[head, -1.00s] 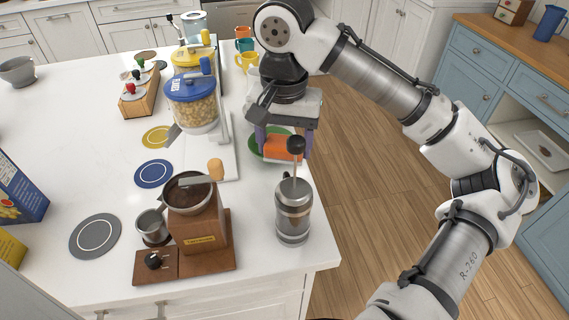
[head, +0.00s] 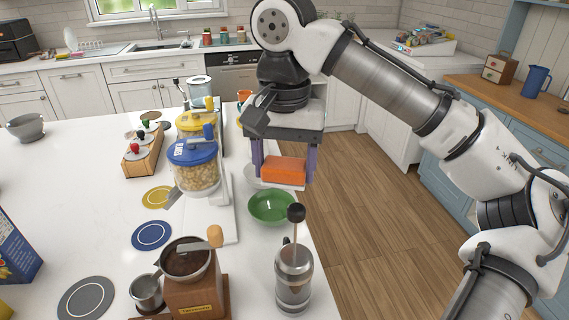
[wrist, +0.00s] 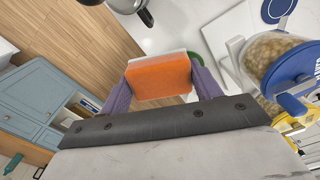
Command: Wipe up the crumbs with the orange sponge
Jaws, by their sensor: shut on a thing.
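The orange sponge (head: 284,170) is an orange block with a pale underside. My gripper (head: 283,180) points down and is shut on it, with one purple finger on each side. The sponge hangs near the counter's right edge, just behind the green bowl (head: 271,208) in the head view. In the wrist view the sponge (wrist: 160,78) sits between the fingers, with the wooden floor and a strip of white counter beyond. I cannot make out any crumbs in either view.
A French press (head: 294,276) stands at the near right counter edge. A blue-lidded cereal dispenser (head: 195,170) and a coffee grinder (head: 190,285) stand left of the bowl. Coasters, including a blue one (head: 152,236), lie further left.

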